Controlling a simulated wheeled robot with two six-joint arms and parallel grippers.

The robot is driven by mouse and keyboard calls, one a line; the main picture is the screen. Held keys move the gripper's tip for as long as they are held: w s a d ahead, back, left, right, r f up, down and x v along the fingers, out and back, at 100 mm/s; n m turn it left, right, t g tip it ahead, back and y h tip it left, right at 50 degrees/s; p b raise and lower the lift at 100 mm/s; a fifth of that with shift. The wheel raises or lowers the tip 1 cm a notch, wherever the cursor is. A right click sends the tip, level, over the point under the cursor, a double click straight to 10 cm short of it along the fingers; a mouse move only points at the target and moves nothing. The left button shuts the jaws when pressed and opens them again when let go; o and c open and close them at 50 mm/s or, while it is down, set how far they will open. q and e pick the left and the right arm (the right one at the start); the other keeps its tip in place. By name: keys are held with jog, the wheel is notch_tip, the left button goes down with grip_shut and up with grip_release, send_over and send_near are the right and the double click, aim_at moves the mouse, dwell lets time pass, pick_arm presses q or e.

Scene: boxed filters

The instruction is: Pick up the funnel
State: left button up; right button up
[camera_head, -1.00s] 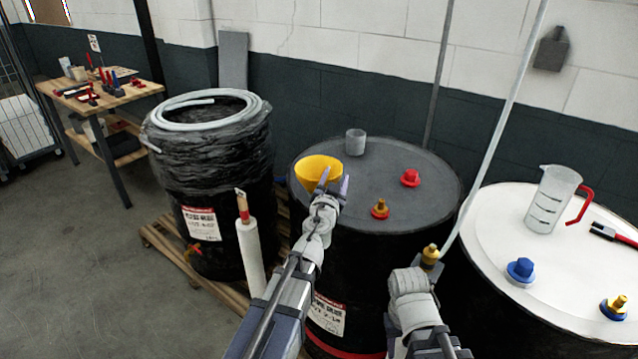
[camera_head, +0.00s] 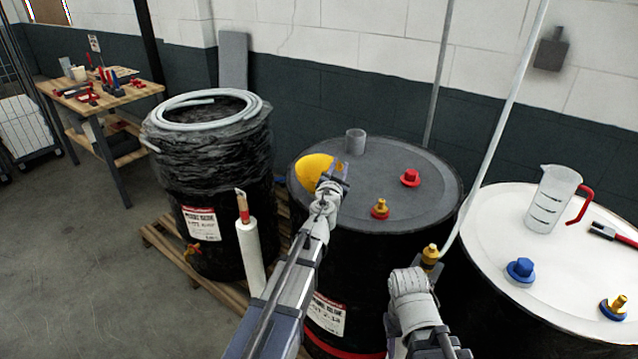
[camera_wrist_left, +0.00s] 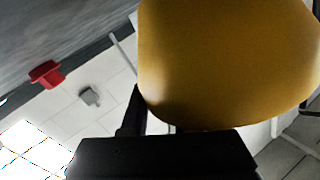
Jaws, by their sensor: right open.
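The yellow funnel (camera_head: 315,170) is tipped over at the left side of the dark drum's lid (camera_head: 375,165), its outer wall facing me. My left gripper (camera_head: 334,181) is at its right side and appears shut on its edge; the exact contact is hidden. In the left wrist view the funnel (camera_wrist_left: 230,60) fills the upper right, close to the camera. I cannot tell whether it still touches the lid. My right gripper (camera_head: 415,278) is open and empty in front of the drums, its fingertips hard to make out.
On the dark lid stand a grey cup (camera_head: 355,142), a red plug (camera_head: 410,178) and a brass-and-red fitting (camera_head: 380,209). A slanting pale pipe (camera_head: 497,130) rises by the right gripper. The white-topped drum (camera_head: 490,215) holds a jug (camera_head: 551,200). A wrapped drum (camera_head: 215,150) stands left.

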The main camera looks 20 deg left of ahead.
pick_arm(q)
grip_shut()
dwell(0.9)
